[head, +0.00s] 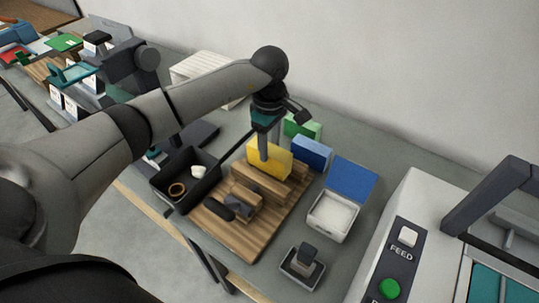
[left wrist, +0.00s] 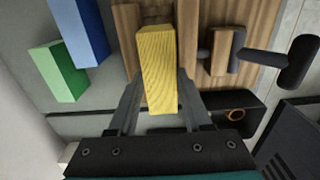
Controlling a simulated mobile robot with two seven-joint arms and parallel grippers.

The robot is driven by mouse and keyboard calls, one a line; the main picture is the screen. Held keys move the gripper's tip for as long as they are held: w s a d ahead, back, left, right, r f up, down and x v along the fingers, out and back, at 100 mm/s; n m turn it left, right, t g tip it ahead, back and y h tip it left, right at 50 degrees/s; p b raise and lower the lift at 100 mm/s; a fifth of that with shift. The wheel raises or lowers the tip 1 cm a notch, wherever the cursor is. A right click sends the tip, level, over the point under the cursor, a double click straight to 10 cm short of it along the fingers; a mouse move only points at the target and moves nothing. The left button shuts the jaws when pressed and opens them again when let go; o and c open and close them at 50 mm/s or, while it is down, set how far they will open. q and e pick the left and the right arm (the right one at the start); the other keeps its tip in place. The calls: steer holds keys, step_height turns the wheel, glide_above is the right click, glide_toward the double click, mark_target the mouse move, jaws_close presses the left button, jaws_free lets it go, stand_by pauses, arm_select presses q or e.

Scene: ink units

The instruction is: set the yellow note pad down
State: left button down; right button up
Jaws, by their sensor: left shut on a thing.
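The yellow note pad (head: 268,164) is a thin upright block at the stepped wooden rack on the wooden board in the head view. In the left wrist view the yellow note pad (left wrist: 157,62) shows its narrow edge between the fingers. My left gripper (head: 264,146) comes down from above and is shut on the pad; its fingers (left wrist: 160,105) lie on both sides of it. Whether the pad's lower edge touches the wood is hidden. My right gripper is not in view.
Blue (head: 311,153) and green (head: 301,126) blocks stand behind the wooden board (head: 245,245). A black bin (head: 173,196) is to its left. An open white box with a blue lid (head: 333,216) and a small dark tray holding a stamp (head: 302,266) are to its right.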

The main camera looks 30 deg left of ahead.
mark_target(269, 149)
arm_select(q)
steer(key=shift+f, duration=1.8)
steer(key=shift+f, duration=0.2)
steer(key=shift+c, duration=1.7)
jaws_free()
step_height(269, 149, up, 12)
steer(key=shift+r, duration=0.2)
